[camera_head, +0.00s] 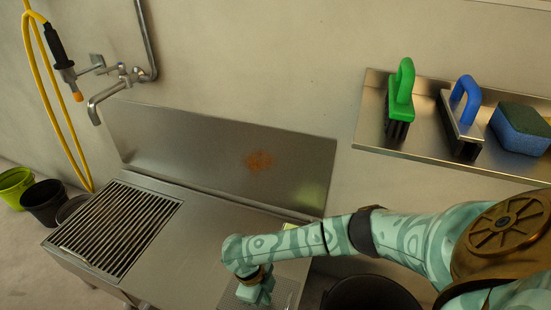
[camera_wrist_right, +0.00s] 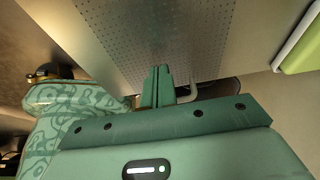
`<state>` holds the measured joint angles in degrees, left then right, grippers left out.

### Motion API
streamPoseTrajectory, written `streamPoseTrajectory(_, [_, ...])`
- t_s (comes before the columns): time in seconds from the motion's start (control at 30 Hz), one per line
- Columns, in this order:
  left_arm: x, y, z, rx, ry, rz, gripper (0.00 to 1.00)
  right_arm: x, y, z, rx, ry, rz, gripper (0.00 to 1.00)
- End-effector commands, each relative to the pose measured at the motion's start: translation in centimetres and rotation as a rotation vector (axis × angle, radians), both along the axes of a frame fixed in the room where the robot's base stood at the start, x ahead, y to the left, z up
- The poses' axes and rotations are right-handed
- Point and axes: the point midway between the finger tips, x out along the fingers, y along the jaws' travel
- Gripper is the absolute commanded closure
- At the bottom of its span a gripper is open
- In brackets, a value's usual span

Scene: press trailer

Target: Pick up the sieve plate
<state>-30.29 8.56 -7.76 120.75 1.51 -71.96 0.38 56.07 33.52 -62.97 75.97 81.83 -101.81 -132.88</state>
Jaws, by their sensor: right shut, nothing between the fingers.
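The sieve plate (camera_wrist_right: 165,30) is a flat metal plate with rows of small holes, filling the top middle of the right wrist view. In the head view part of it (camera_head: 287,291) shows at the bottom of the sink unit, partly hidden by my right gripper. A bent metal piece like a handle (camera_wrist_right: 190,91) shows beside my fingers in the wrist view. My right gripper (camera_wrist_right: 158,72) is shut and empty, its fingers together over the plate; I cannot tell if they touch it. It also shows in the head view (camera_head: 262,296). My left gripper is not in view.
A steel sink unit (camera_head: 195,248) has a slatted grate (camera_head: 118,228) at left and a stained backsplash (camera_head: 220,155). A wall shelf (camera_head: 375,119) holds a green brush (camera_head: 402,85), a blue brush (camera_head: 464,120) and a sponge (camera_head: 518,130). A dark bucket (camera_head: 370,292) stands below my arm.

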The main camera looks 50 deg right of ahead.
Motion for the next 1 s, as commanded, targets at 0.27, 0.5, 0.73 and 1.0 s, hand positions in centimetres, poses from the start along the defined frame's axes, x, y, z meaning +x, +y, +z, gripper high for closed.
streamPoseTrajectory(0.27, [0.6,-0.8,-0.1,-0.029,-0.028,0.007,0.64,-3.2,-1.5,0.0,-0.002,-0.001,0.002,1.00])
streamPoseTrajectory(0.5, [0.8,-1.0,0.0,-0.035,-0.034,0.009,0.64,-3.7,-1.6,0.1,-0.002,-0.002,0.002,1.00])
streamPoseTrajectory(0.73, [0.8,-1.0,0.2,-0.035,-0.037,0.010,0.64,-3.9,-1.7,0.2,-0.002,-0.002,0.001,1.00])
streamPoseTrajectory(1.0, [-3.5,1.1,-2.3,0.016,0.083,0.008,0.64,-8.3,-3.5,0.6,-0.003,-0.002,0.000,1.00])
